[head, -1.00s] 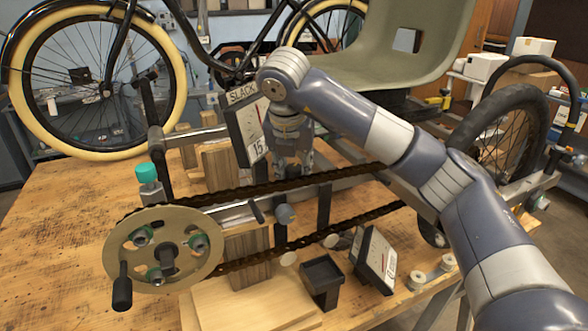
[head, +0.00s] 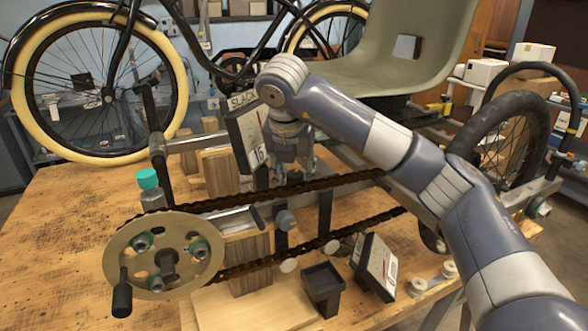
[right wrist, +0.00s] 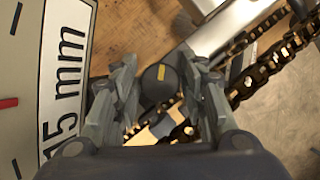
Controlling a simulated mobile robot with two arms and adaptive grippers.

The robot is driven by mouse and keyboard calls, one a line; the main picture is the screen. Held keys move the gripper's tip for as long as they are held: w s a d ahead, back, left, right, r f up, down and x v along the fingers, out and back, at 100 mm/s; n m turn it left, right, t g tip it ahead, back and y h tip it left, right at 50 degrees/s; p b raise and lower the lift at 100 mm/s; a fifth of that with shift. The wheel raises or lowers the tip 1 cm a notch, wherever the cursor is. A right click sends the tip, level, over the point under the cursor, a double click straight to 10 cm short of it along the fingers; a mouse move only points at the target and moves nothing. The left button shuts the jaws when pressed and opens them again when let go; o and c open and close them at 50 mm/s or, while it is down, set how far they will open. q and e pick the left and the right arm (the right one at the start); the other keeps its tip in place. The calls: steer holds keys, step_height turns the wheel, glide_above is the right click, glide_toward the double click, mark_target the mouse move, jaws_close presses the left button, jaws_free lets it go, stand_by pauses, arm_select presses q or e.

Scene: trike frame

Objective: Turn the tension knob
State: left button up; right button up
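The tension knob is a round grey-blue knob (head: 285,220) between the two runs of the dark chain (head: 300,182). In the right wrist view it is a dark disc (right wrist: 160,77) with a yellow mark. My right gripper (head: 292,172) points down above the chain, beside the tilted SLACK gauge (head: 246,132). In the right wrist view its two fingers (right wrist: 160,95) stand apart on either side of the knob, with visible gaps and nothing held. I cannot tell how far above the knob they are. My left gripper is not in view.
The chainring with its crank handle (head: 163,253) is at the left, near a teal-capped part (head: 148,180). The SLACK gauge panel, marked 15 mm in the right wrist view (right wrist: 62,70), is close to the left finger. A second gauge (head: 374,265) and a black holder (head: 322,287) stand in front.

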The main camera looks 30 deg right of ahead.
steer(key=v, duration=1.2)
steer(key=shift+d, duration=0.1)
stand_by(0.4)
